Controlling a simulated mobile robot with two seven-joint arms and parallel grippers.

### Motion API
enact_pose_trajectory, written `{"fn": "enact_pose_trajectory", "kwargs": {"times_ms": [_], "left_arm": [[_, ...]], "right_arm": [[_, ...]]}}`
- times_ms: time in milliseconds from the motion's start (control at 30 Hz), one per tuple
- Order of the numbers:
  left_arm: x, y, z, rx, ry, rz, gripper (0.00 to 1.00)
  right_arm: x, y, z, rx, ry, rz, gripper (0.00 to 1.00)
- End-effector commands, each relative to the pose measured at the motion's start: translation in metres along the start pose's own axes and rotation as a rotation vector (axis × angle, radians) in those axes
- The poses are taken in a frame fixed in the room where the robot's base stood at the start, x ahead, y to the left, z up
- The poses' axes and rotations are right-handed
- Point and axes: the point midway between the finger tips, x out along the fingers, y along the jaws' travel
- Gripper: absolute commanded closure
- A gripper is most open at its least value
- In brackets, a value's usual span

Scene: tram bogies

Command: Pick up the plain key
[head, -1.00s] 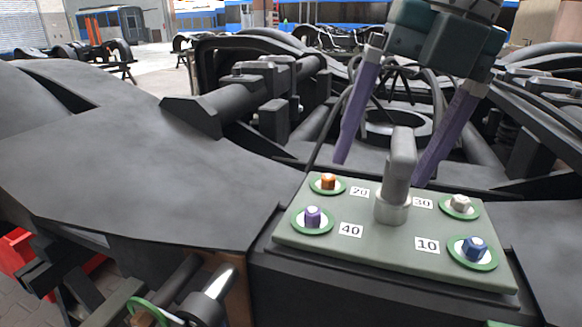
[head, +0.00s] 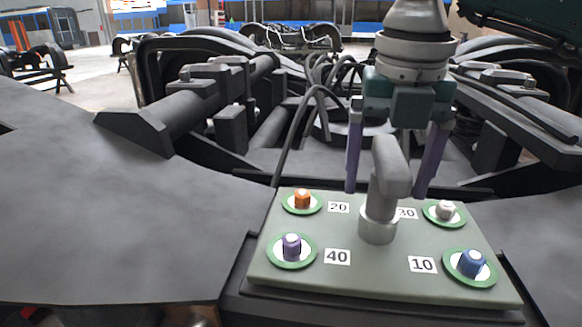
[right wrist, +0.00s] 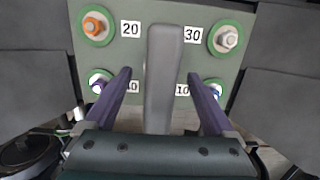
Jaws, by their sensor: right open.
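The plain key (head: 390,172) is a grey, crank-shaped piece with a round base, standing upright on the green-grey plate (head: 330,282). It also shows in the right wrist view (right wrist: 160,80), where its handle runs between the fingers. My right gripper (head: 388,188) is open and points down over the key. Its two purple fingers are on either side of the handle, with a gap on both sides in the right wrist view (right wrist: 160,74). I cannot tell how deep the fingers reach along the handle. My left gripper is not in view.
Around the key the plate bears an orange bolt (head: 302,198) by 20, a white one (head: 445,210) by 30, a purple one (head: 291,246) by 40 and a blue one (head: 471,263) by 10. Dark bogie frame (head: 120,210) surrounds the plate.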

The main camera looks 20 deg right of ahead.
Motion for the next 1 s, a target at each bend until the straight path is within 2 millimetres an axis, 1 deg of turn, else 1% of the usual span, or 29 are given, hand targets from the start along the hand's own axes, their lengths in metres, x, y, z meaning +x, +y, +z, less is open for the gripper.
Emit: {"fn": "enact_pose_trajectory", "kwargs": {"times_ms": [33, 100, 233, 333, 533, 1000], "left_arm": [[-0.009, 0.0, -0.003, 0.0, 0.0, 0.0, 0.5], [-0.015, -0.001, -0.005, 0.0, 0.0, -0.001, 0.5], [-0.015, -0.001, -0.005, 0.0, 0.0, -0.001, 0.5], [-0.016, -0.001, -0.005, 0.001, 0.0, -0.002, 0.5], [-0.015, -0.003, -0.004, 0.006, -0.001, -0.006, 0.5], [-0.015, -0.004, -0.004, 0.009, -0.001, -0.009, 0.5]], "right_arm": [[0.005, -0.001, -0.002, 0.001, 0.006, -0.005, 0.11], [0.016, -0.001, -0.003, 0.0, 0.007, -0.004, 0.11], [0.036, 0.0, -0.002, 0.001, 0.005, -0.001, 0.11], [0.042, 0.0, -0.002, -0.001, 0.001, 0.0, 0.11], [0.043, 0.0, -0.002, -0.001, 0.001, 0.0, 0.12], [0.042, 0.0, -0.002, -0.001, 0.001, 0.0, 0.65]]}}
